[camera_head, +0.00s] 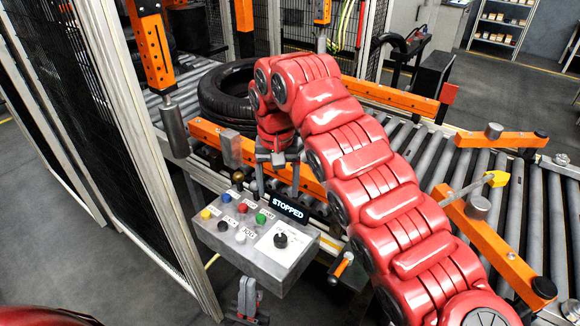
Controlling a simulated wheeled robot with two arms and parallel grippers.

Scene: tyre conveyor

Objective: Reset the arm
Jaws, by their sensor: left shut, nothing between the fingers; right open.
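My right arm (380,185) is red and arches from the lower right over the roller conveyor. Its gripper (277,184) points down, open and empty, just behind the top edge of the grey control box (258,262) in this view. My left gripper (247,288) is small and low in the picture, just below the front of the control box. It is shut and empty. The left arm shows only as a red piece at the lower left edge. The control box carries several coloured buttons, a black knob (281,240) and a display (287,208) reading STOPPED.
A black tyre (226,98) lies on the roller conveyor (540,215) behind my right gripper, partly hidden by the arm. Orange rails (490,242) line the conveyor. A black mesh fence (90,110) stands at left. Floor at the lower left is clear.

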